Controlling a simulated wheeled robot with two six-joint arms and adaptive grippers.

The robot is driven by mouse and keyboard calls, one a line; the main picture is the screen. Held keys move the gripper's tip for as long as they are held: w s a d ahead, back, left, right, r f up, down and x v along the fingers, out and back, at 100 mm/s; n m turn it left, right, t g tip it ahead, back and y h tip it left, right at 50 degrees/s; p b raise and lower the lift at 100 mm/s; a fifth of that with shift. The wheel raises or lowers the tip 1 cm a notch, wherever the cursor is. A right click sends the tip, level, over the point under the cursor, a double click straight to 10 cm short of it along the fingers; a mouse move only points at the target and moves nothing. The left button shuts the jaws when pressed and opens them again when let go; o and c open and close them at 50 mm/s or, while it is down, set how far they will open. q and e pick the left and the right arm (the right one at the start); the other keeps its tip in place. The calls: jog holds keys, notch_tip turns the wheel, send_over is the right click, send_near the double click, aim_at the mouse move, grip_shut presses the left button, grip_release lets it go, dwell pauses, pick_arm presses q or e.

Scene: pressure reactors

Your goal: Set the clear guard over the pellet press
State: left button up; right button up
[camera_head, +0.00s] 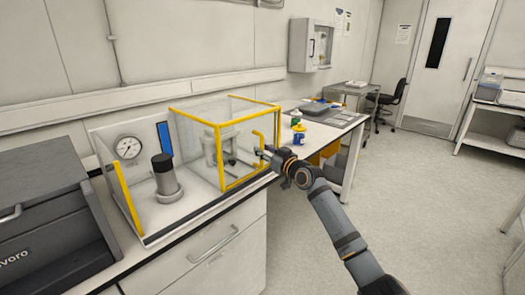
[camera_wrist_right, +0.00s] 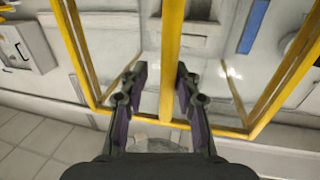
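The clear guard (camera_head: 200,125), a see-through box with yellow edges, stands on the bench to the right of a black-topped cylinder (camera_head: 165,175). A yellow bar handle (camera_head: 260,136) is on the guard's right side. My right gripper (camera_head: 265,152) is at this handle. In the right wrist view, its open fingers (camera_wrist_right: 161,88) are on either side of a yellow upright bar (camera_wrist_right: 171,45), with a gap at the left finger. My left gripper is out of view.
A grey cabinet (camera_head: 45,215) stands at the left. Small bottles (camera_head: 298,130) stand on the bench beyond. The floor (camera_head: 420,210) at the right is clear.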

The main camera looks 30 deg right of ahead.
jog(key=shift+a+r, duration=0.1)
jog(key=shift+a, duration=0.05)
jog(key=s+d, duration=0.1)
jog(key=s, duration=0.6)
jog(key=shift+s, duration=0.15)
jog(key=shift+d, duration=0.1)
